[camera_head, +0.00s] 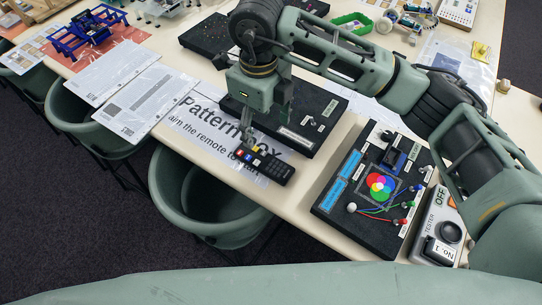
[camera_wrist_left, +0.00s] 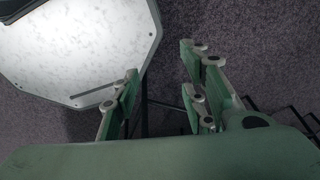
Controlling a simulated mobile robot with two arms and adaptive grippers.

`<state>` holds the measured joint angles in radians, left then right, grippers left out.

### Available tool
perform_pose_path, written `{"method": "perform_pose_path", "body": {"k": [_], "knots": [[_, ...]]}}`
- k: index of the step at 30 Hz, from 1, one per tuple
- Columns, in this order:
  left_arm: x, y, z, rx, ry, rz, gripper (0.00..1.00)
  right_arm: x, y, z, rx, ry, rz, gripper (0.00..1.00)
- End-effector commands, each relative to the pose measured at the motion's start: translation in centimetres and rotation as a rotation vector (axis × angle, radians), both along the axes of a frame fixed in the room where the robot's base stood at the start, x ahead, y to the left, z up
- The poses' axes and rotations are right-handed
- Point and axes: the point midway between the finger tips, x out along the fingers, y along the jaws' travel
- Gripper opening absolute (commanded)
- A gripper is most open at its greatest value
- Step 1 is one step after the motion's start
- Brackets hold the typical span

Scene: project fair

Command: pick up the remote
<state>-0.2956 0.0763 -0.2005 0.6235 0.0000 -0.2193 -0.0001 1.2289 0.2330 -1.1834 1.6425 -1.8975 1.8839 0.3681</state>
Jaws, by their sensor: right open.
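The remote (camera_head: 274,168) is black with small coloured buttons. It lies at the front edge of the table, on the "Pattern box" sheet (camera_head: 205,122), in the head view. My right gripper (camera_head: 247,139) points down just above the remote's left end. It is open, with its fingertips close to the remote; I cannot tell whether they touch it. My left gripper (camera_wrist_left: 163,105) shows only in the left wrist view. Its fingers are apart with nothing between them, over the dark carpet, away from the remote.
A black board with a colour wheel (camera_head: 380,187) and a "TESTER" box (camera_head: 438,238) stand to the right. A black box (camera_head: 310,118) is behind the remote. White panels (camera_head: 145,100) lie to the left. Green chairs (camera_head: 215,215) stand below the table edge.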

Motion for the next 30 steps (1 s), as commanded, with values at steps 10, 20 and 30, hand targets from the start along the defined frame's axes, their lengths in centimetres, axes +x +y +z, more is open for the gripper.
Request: {"method": "perform_pose_path", "body": {"k": [10,20,30], "knots": [[-1.1,0.5,-5.0,0.006,0.016,-0.002,0.40,-0.1,0.1,-5.0,0.001,0.000,0.001,0.67],[-1.1,0.6,-6.0,0.008,0.016,-0.001,0.40,-0.1,0.0,-7.2,0.000,0.003,-0.001,0.67],[-0.5,0.5,-3.5,0.006,0.007,0.000,0.40,-0.3,0.1,-11.1,0.001,0.006,-0.002,0.67]]}}
